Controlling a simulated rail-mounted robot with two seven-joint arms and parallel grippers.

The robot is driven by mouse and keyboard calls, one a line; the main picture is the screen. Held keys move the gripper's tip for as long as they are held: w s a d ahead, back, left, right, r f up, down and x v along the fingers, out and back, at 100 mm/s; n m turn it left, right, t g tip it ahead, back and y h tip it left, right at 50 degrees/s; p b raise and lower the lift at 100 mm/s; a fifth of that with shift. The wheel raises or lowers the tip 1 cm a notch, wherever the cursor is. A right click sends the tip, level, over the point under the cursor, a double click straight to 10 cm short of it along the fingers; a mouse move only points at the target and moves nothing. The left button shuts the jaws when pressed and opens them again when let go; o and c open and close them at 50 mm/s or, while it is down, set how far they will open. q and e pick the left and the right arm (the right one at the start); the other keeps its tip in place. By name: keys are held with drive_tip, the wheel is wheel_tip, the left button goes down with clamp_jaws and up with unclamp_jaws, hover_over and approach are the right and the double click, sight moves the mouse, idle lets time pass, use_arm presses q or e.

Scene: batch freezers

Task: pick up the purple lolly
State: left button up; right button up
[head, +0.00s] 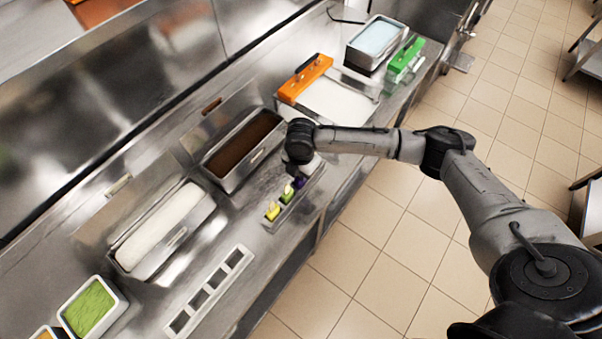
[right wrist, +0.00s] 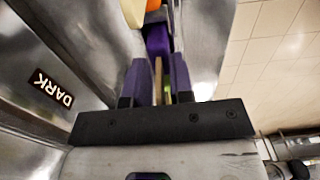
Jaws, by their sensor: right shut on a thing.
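The purple lolly (head: 299,182) is at the upper right end of a short row of lollies in a metal holder (head: 312,188), on the counter's front edge. My right gripper (head: 297,174) is right over it. In the right wrist view the gripper (right wrist: 158,80) is shut on the lolly's pale stick, and the purple body (right wrist: 158,42) shows just beyond the fingertips. I cannot tell whether the lolly is clear of the holder. A green lolly (head: 287,194) and a yellow lolly (head: 273,211) stand beside it. My left gripper is not in view.
A brown-filled tub (head: 212,167) and a white-filled tub (head: 124,259) lie behind the row. An empty slotted rack (head: 225,268) is at lower left.

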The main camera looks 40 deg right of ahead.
wheel_tip(320, 180, up, 4)
drive_tip(key=shift+f, duration=0.2)
drive_tip(key=s+d+r, duration=0.2)
drive_tip(key=s+r, duration=0.4)
drive_tip(key=s, duration=0.4)
wheel_tip(320, 180, up, 8)
drive_tip(key=s+p, duration=0.1)
drive_tip(key=p, duration=0.8)
drive_tip(key=shift+s+a+p, duration=0.15)
drive_tip(key=shift+s+p, duration=0.1)
drive_tip(key=shift+p, duration=0.05)
drive_tip(key=shift+f, duration=0.1)
